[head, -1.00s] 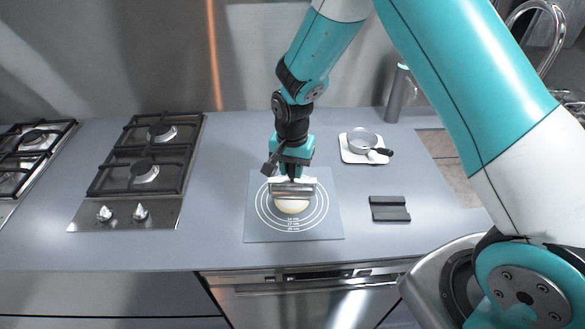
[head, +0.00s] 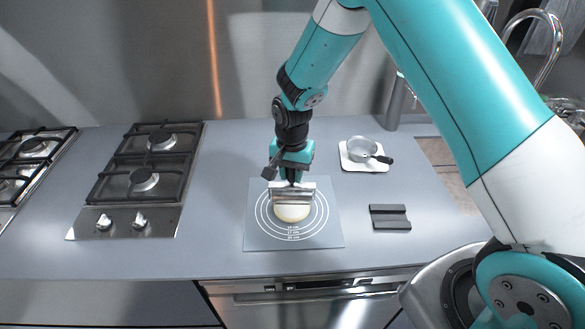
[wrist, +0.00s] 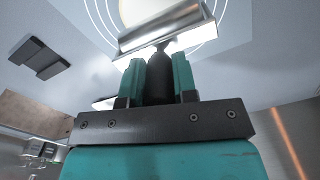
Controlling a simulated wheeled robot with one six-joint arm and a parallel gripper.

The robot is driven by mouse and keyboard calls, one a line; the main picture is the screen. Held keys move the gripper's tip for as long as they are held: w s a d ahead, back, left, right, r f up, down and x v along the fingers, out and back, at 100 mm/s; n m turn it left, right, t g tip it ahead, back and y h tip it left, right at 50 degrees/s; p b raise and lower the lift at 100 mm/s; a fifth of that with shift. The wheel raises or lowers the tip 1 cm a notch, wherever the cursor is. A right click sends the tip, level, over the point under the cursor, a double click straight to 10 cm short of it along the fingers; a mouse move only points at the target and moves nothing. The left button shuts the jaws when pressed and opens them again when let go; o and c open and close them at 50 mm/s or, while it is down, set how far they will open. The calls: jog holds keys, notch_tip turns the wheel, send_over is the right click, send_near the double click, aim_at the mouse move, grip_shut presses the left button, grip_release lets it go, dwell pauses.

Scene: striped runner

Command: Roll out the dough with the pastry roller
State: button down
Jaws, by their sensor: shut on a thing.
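My gripper (wrist: 157,80) is shut on the dark handle of the pastry roller (wrist: 160,25), a shiny metal cylinder on a pale frame. In the head view the roller (head: 293,197) is over the far part of the dough (head: 293,214). The dough is a pale round piece on the grey pastry mat (head: 262,238), which has white rings. In the wrist view the dough (wrist: 131,10) shows beyond the roller, cut off by the top edge. I cannot tell whether the roller touches the dough.
A dark grooved rest (head: 390,217) lies to the right of the mat. A small pan (head: 362,149) stands on a white board behind it. A gas hob (head: 143,183) is at left. The counter between hob and mat is clear.

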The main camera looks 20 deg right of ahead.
jog(key=shift+s+a, duration=0.25)
jog(key=shift+s, duration=0.4)
jog(key=shift+s+a, duration=0.1)
jog(key=shift+s+a+f, duration=0.1)
jog(key=shift+s+a, duration=0.15)
jog(key=shift+s, duration=0.35)
jog(key=shift+s+a, duration=0.25)
jog(key=shift+s, duration=0.35)
jog(key=shift+w+d, duration=0.1)
jog(key=shift+w+d, duration=0.25)
jog(key=shift+w, duration=0.4)
jog(key=shift+w+d, duration=0.25)
jog(key=shift+w, duration=0.35)
jog(key=shift+w, duration=0.1)
